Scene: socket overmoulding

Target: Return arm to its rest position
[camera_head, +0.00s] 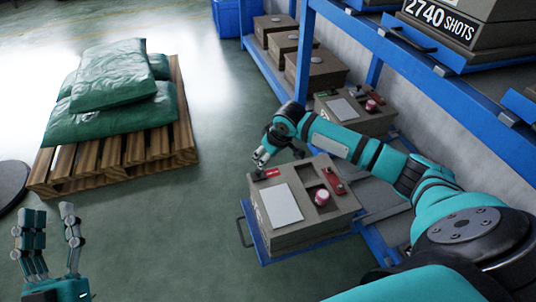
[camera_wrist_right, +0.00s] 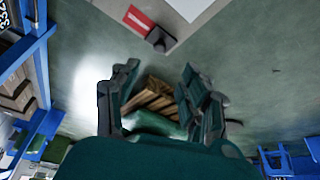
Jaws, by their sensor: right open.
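My right arm reaches in from the right of the head view, over the grey-brown mould box (camera_head: 312,228). Its gripper (camera_head: 262,156) is beside the far left corner of the box, close to a small red-labelled part (camera_head: 270,173). In the right wrist view my right gripper (camera_wrist_right: 160,95) has its fingers spread, with nothing between them but the distant floor and pallet. A corner of a box with a red label (camera_wrist_right: 138,17) shows at the top of that view. My left gripper (camera_head: 55,230) is at the lower left, fingers up, open and empty.
The box sits on a blue pull-out tray (camera_head: 262,246) of the blue rack (camera_head: 375,62), holding more boxes (camera_head: 312,70). A white sheet (camera_head: 283,205) and a red-and-white can (camera_head: 322,197) are on top. A pallet (camera_head: 110,160) with green bags stands left. The floor between is clear.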

